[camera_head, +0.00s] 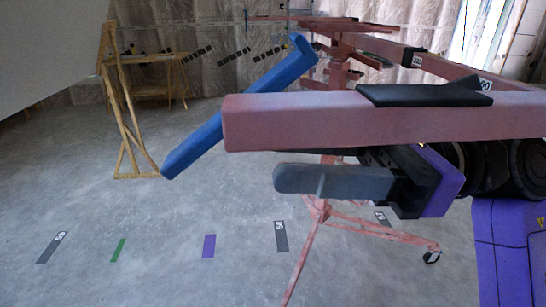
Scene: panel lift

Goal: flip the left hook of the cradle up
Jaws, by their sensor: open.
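The cradle's near crossbar is a thick pink-red beam (310,122) running from the picture's middle to the right edge. A blue hook (225,118) slants behind the beam's left end. Its lower end is at the left, and its upper right end has a short upturned lip. Part of it seems hidden by the beam, and I cannot tell where it joins. My gripper (285,180) shows just below the beam, pointing left, to the right of the hook's lower end and apart from it in the picture. One grey finger shows; the other is hidden. Nothing is visible in it.
The pink lift mast and legs (309,240) stand behind, with a caster (432,257) at the right. A black pad (425,93) lies on the beam. A wooden frame (125,115) stands at the back left. Floor at the left is clear except flat coloured markers.

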